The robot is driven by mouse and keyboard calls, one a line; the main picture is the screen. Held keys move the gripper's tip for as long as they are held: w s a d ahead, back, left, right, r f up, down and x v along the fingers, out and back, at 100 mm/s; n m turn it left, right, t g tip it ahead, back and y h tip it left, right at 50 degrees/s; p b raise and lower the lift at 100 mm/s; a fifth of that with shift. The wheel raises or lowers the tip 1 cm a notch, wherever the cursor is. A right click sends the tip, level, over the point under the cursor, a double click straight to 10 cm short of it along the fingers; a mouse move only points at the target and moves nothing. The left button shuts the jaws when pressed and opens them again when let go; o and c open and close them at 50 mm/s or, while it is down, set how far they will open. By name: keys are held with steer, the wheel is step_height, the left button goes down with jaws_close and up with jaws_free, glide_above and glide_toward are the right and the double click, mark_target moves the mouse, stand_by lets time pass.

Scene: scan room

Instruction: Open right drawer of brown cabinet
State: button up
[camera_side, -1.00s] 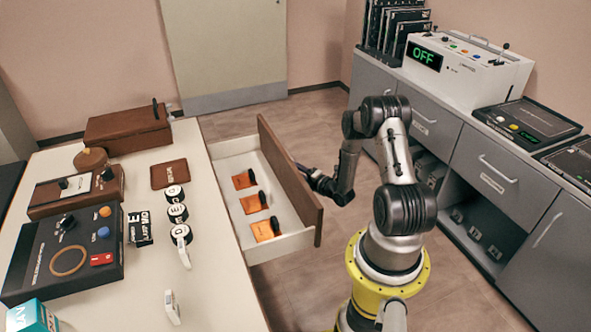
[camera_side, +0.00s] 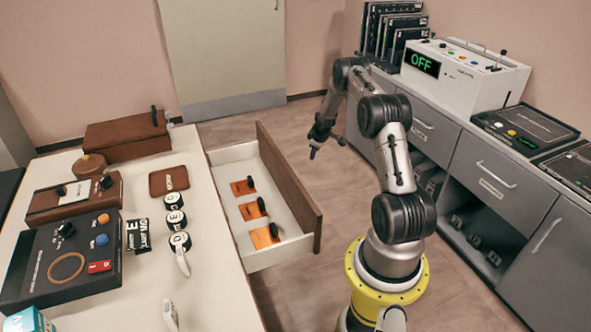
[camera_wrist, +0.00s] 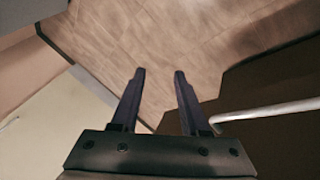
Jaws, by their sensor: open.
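The brown-fronted drawer (camera_side: 290,190) on the right side of the white-topped unit stands pulled out in the side view. Its white interior holds three orange pieces (camera_side: 249,210), each with a black object on it. My gripper (camera_side: 314,150) is beyond the drawer's outer face, to the right of its far end, pointing down and apart from it. In the wrist view my gripper's two fingers (camera_wrist: 158,76) are spread with nothing between them. A dark brown panel with a pale metal bar handle (camera_wrist: 268,110) is at the right there, clear of the fingers.
The white top (camera_side: 205,285) carries a brown case (camera_side: 125,135), a black control box (camera_side: 65,262) and several small items. Grey cabinets (camera_side: 495,178) with a white device (camera_side: 465,75) stand at the right. Bare floor (camera_side: 235,128) lies beyond the drawer.

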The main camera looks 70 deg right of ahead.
steer(key=w+a+r+m+g+y, duration=0.1)
steer(key=w+a+r+m+y, duration=0.1)
steer(key=a+r+m+y, duration=0.75)
steer(key=a+f+h, duration=0.1)
steer(key=f, duration=0.2)
steer(key=w+f+n+h, duration=0.1)
steer(key=f, duration=0.3)
steer(key=a+f+h, duration=0.1)
steer(key=f, duration=0.2)
steer(key=shift+w+a+f+n, duration=0.15)
steer(key=shift+a+f+n, duration=0.05)
steer(key=shift+a+n, duration=0.15)
steer(key=shift+c, duration=0.3)
jaws_close()
stand_by(0.5)
